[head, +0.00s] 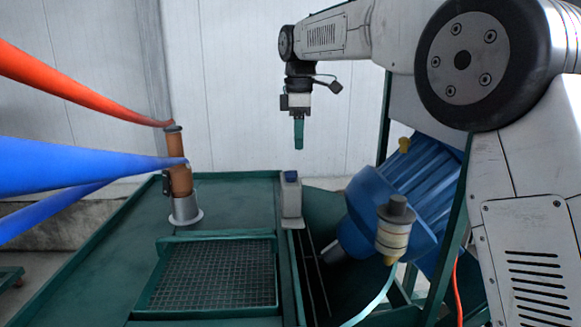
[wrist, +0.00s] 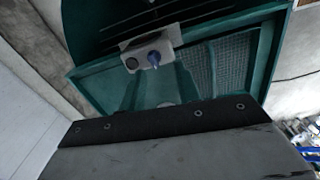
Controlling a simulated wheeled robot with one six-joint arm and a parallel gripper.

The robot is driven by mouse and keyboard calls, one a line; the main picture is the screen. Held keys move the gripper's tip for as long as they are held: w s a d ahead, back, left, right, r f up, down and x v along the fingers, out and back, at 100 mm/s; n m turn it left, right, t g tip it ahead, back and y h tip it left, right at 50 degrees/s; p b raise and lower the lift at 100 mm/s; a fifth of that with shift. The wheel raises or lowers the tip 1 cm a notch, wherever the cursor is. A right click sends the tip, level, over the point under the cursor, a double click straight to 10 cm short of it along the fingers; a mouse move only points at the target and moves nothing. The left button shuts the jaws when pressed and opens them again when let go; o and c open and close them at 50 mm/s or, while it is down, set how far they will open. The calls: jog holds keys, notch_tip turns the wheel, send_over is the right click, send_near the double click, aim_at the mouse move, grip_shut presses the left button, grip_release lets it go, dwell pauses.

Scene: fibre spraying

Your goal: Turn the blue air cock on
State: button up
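The blue air cock (head: 290,176) is a small blue knob on top of a pale grey box (head: 291,200) at the right edge of the green table. In the wrist view the blue knob (wrist: 153,59) shows on the grey box (wrist: 133,60), with a dark round spot beside it. My gripper (head: 299,135) hangs pointing down, well above and apart from the knob in the head view. Its green fingers overlap into one shape there, so I cannot tell whether they are open or shut. Nothing is visibly held. The fingers are not clear in the wrist view.
A green-framed mesh grate (head: 210,275) is in front of the cock. An orange-brown spray fitting (head: 178,170) with red and blue hoses stands at left. A blue ribbed motor (head: 400,195) and a capped fitting (head: 393,230) are at right. The air above the box looks clear.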

aim_at(291, 171)
jog(key=shift+w+a+f+n, duration=0.25)
jog(key=shift+w+a, duration=0.2)
jog(key=shift+w+a+f+n, duration=0.2)
jog(key=shift+w+a+n, duration=0.05)
jog(key=shift+w+a, duration=0.2)
jog(key=shift+f, duration=0.35)
notch_tip(291, 171, down, 7)
jog(key=shift+f, duration=0.1)
grip_shut()
